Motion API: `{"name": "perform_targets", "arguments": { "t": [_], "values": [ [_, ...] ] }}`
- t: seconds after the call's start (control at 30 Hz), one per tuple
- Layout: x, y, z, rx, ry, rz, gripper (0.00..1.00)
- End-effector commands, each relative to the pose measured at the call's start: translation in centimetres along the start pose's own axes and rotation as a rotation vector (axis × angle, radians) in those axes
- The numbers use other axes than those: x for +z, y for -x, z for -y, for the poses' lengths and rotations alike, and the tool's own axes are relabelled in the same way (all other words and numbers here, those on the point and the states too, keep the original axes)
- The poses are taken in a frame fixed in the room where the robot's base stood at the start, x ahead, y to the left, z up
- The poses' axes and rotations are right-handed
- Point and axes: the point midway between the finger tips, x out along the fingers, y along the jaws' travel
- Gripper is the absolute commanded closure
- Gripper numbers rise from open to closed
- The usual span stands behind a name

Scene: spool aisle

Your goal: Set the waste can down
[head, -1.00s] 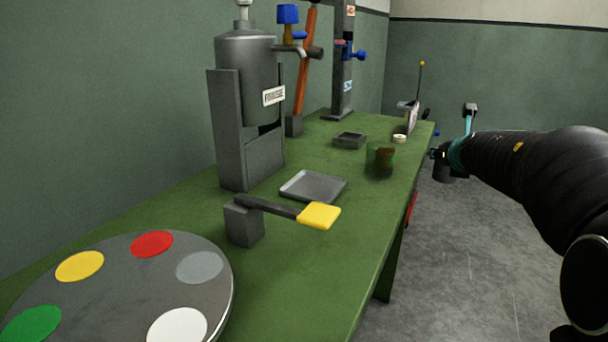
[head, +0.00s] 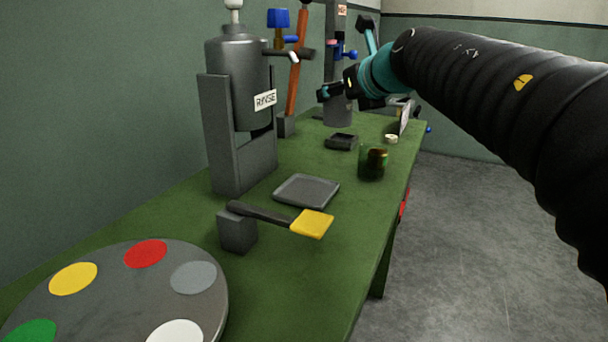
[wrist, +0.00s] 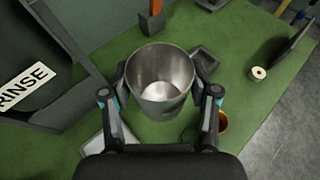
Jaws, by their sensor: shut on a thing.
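In the head view my gripper (head: 336,91) holds the can (head: 338,113) upright over the far part of the green bench (head: 345,232). It appears above the bench top, but its base is hard to make out.
The RINSE tank (head: 238,85) stands at left. A flat tray (head: 306,191), a yellow-ended lever (head: 312,224) and a pale roll (head: 391,139) are also on the bench.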

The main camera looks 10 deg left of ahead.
Motion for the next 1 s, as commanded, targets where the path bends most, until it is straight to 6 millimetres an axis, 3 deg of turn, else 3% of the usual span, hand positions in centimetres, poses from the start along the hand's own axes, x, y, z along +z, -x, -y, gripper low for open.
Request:
{"name": "perform_targets", "arguments": {
  "t": [0.1, 0.2, 0.7, 1.0],
  "values": [
    [0.6, 0.3, -2.0, 0.036, 0.015, 0.001, 0.85],
    [0.4, -0.4, -2.2, 0.045, 0.017, -0.002, 0.85],
    [-1.4, -10.2, 1.5, 0.044, 0.017, -0.001, 0.85],
    [-2.3, -12.4, 2.2, 0.043, 0.017, 0.0, 0.85]
  ]
}}
